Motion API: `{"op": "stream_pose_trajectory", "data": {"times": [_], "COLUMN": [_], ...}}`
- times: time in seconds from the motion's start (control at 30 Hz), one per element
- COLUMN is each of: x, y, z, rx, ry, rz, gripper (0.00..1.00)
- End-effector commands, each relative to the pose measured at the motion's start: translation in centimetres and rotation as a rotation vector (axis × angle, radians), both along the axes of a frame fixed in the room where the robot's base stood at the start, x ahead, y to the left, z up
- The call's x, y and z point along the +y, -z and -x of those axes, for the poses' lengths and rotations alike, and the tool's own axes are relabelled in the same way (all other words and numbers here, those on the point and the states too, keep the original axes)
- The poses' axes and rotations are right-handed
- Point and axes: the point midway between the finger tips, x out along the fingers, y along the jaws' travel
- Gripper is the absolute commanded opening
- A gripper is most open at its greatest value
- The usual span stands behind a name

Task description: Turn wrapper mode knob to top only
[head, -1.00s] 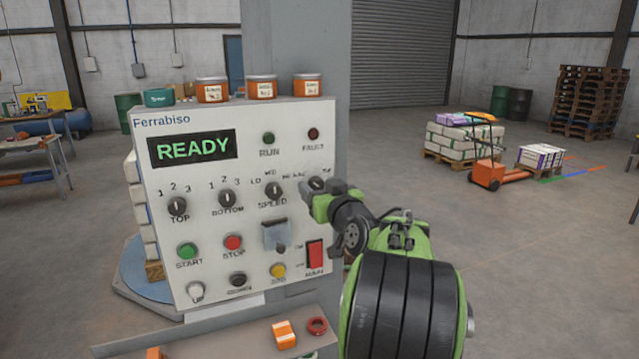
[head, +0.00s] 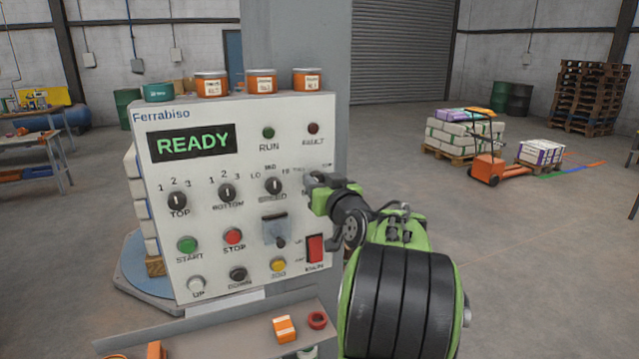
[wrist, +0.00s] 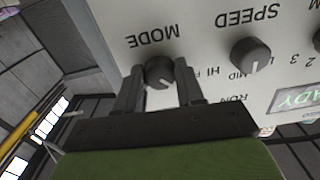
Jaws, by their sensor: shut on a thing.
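The Ferrabiso control panel (head: 215,250) stands upright in the head view, its screen reading READY. The dark round mode knob (wrist: 160,72) shows in the wrist view, where the panel appears upside down; its pale pointer mark faces the lower right of that picture. My gripper (wrist: 159,88) has one finger on each side of this knob and is shut on it. In the head view my gripper (head: 316,192) is at the panel's right edge and hides the mode knob and most of its labels.
The speed knob (head: 273,186) is just left of my gripper, and the red main switch (head: 315,248) is below it. A shelf (head: 225,325) juts out below.

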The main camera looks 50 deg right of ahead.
Motion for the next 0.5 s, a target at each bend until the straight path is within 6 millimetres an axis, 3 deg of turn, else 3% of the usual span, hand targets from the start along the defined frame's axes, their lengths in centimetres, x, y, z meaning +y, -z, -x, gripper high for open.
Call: {"op": "stream_pose_trajectory", "data": {"times": [0.5], "x": [0.03], "y": [0.05], "z": [-0.04], "rx": [-0.206], "ry": [-0.001], "rz": [-0.349], "gripper": [0.07]}}
